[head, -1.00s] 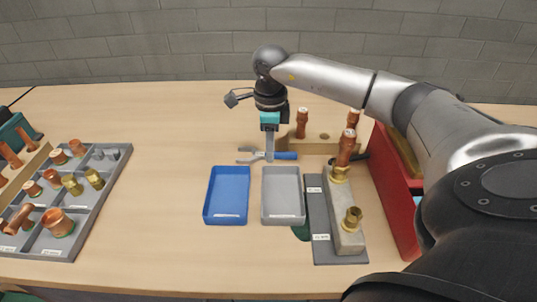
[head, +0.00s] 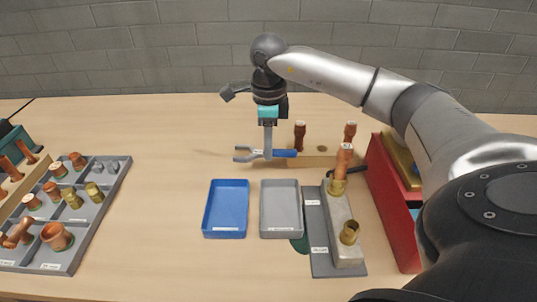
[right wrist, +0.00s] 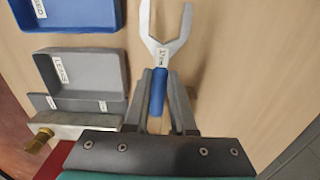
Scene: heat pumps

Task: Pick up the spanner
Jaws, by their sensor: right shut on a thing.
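The spanner (head: 283,153) has a blue handle and a grey open-ended jaw that points left in the head view. My right gripper (head: 268,155) is shut on it, with the fingers pointing down around the handle near the jaw. The spanner appears held a little above the table. In the right wrist view the blue handle (right wrist: 157,92) lies between the two fingers of my right gripper (right wrist: 158,75), with the jaw pointing away. A small label shows on the spanner's neck. My left gripper is not in view.
A blue tray (head: 226,233) and a grey tray (head: 280,233) stand in front of the gripper. A wooden block with copper pipes (head: 300,161) is behind to the right, near a red box (head: 385,200). A grey compartment tray of fittings (head: 97,222) is at left.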

